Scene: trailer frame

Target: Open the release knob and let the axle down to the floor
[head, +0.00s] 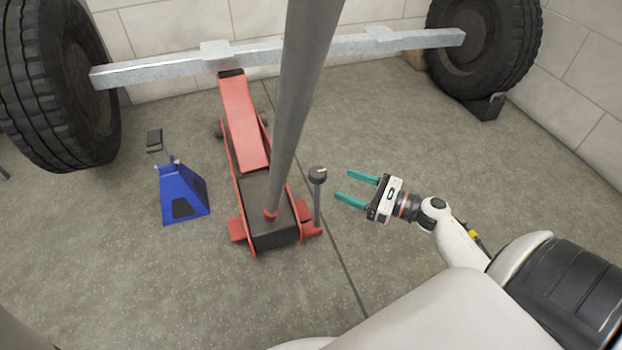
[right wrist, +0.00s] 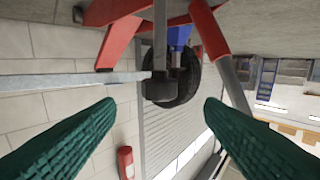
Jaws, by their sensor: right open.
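A red floor jack (head: 241,122) stands on the floor, its lifting arm under the grey axle beam (head: 330,48). The axle runs between two big tyres, left (head: 62,80) and right (head: 487,45). The release knob (head: 318,174), dark and round, tops a thin upright stem on the jack's right rear side. My right gripper (head: 344,186) is open and empty, just right of the knob, with its green fingers pointing at it. In the right wrist view the knob (right wrist: 158,88) shows beyond and between the spread fingertips (right wrist: 158,106). My left gripper is out of view.
The jack's long grey handle (head: 298,90) rises close left of the knob. A dark chock (head: 485,107) sits by the right tyre. The floor right of the jack is clear.

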